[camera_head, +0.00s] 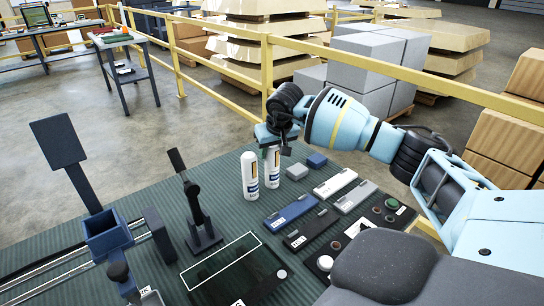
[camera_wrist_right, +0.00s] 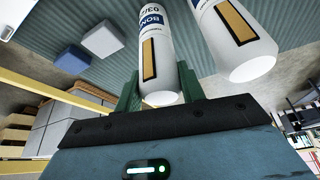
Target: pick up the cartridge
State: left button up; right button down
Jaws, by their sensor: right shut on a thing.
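Two white cartridges with yellow-marked labels stand side by side on the dark green ribbed mat (camera_head: 150,187). My right gripper (camera_head: 272,143) is at the top of the right-hand cartridge (camera_head: 272,168) in the head view. In the wrist view its green fingers (camera_wrist_right: 158,88) are on either side of this cartridge (camera_wrist_right: 157,50), shut on it. The cartridge looks upright; I cannot tell whether its base touches the mat. The other cartridge (camera_head: 250,177) is just left of it, and shows at the right in the wrist view (camera_wrist_right: 240,40). My left gripper is not in view.
A grey block (camera_head: 297,171) and a blue block (camera_head: 317,160) lie right of the cartridges. Flat boxes (camera_head: 291,210) and a button panel (camera_head: 375,222) are nearer. A black lever (camera_head: 200,212) stands to the left. A yellow rail (camera_head: 360,68) runs behind.

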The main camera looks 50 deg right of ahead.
jog(key=shift+r, duration=0.5)
jog(key=v, duration=0.2)
jog(key=shift+w+d+r, duration=0.1)
jog(key=shift+d+r, duration=0.05)
jog(key=shift+r, duration=0.25)
jog(key=s+a+r+b, duration=0.1)
jog(key=s+a+b, duration=0.1)
jog(key=s, duration=1.3)
jog(key=shift+a+r, duration=0.2)
jog(key=shift+a, duration=0.05)
jog(key=shift+s, duration=0.15)
